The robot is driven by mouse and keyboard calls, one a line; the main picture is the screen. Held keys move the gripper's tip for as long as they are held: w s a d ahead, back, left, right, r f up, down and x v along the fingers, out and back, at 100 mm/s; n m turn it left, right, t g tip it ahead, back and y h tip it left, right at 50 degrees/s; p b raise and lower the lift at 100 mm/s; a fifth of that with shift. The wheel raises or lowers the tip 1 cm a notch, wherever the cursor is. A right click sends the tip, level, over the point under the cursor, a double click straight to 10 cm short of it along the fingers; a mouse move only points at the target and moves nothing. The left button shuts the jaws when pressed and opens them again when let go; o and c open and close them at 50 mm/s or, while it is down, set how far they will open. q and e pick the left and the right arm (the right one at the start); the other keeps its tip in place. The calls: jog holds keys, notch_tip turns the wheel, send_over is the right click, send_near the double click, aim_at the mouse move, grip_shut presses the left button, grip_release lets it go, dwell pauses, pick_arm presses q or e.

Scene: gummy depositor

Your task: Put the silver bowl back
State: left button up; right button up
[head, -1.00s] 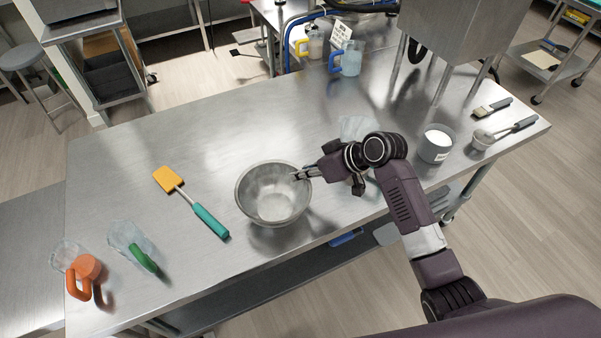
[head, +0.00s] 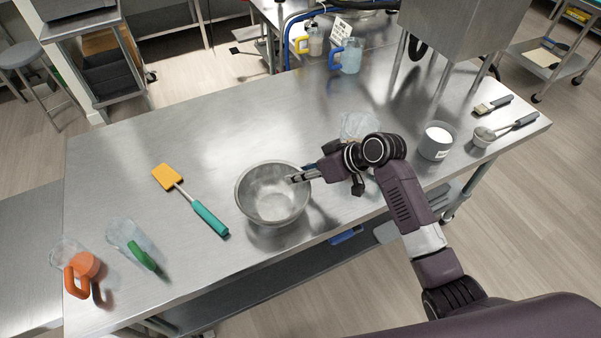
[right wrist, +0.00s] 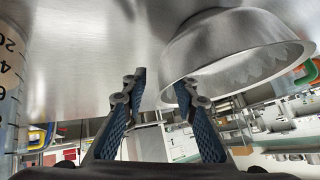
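The silver bowl (head: 257,207) stands upright and looks empty on the steel table, near its front edge. It also shows in the right wrist view (right wrist: 228,48), which looks upside down. My right gripper (head: 294,178) is at the bowl's right rim, with its fingertips overlapping the rim in the head view. I cannot tell whether a finger touches the bowl. My left gripper is not in view.
On the steel table (head: 130,180), an orange spatula (head: 208,217) lies left of the bowl. Clear jugs with green (head: 142,256) and orange (head: 76,284) handles are at the front left.

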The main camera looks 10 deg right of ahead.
jog(key=shift+d+r, duration=0.1)
jog(key=shift+d, duration=0.05)
jog(key=v, duration=1.1)
jog(key=shift+s+d+r, duration=0.2)
